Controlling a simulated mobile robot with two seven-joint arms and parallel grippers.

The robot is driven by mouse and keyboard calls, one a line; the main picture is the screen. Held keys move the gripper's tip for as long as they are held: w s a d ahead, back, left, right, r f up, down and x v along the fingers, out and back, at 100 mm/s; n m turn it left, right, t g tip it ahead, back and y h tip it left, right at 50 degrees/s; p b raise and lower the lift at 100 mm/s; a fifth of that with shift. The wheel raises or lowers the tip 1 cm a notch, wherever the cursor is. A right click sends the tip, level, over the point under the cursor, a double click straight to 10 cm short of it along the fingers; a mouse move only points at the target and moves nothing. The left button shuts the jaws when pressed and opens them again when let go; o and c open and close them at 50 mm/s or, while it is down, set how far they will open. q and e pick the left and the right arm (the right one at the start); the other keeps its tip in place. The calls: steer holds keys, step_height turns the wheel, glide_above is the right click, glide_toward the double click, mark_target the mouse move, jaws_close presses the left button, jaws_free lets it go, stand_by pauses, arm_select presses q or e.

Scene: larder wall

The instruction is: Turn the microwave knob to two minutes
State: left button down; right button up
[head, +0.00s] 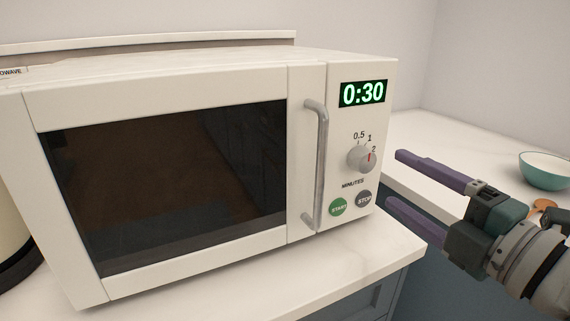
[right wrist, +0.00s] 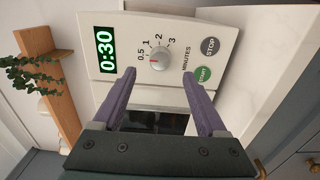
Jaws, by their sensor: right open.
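The white microwave (head: 310,75) has a lit display (head: 363,94) reading 0:30. Its round grey knob (head: 360,159) is on the right panel, with a red mark and minute numbers around it. The knob (right wrist: 159,58) shows whole in the right wrist view, with 0.5, 1, 2 and 3 beside it; exactly which number the mark points to is hard to tell. My right gripper (head: 392,176) is open and empty, right of the panel. In the right wrist view its purple fingertips (right wrist: 158,74) are spread below the knob, seemingly apart from it. My left gripper is not in view.
The green START (head: 338,206) and grey STOP (head: 364,199) buttons sit just below the knob. A vertical door handle (head: 318,165) is to its left. A teal bowl (head: 545,172) stands on the right counter. A plant (right wrist: 30,78) shows in the wrist view.

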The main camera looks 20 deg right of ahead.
mark_target(368, 163)
steer(key=w, duration=0.6)
steer(key=shift+w+a, duration=0.2)
steer(key=shift+a, duration=0.05)
jaws_close()
stand_by(0.3)
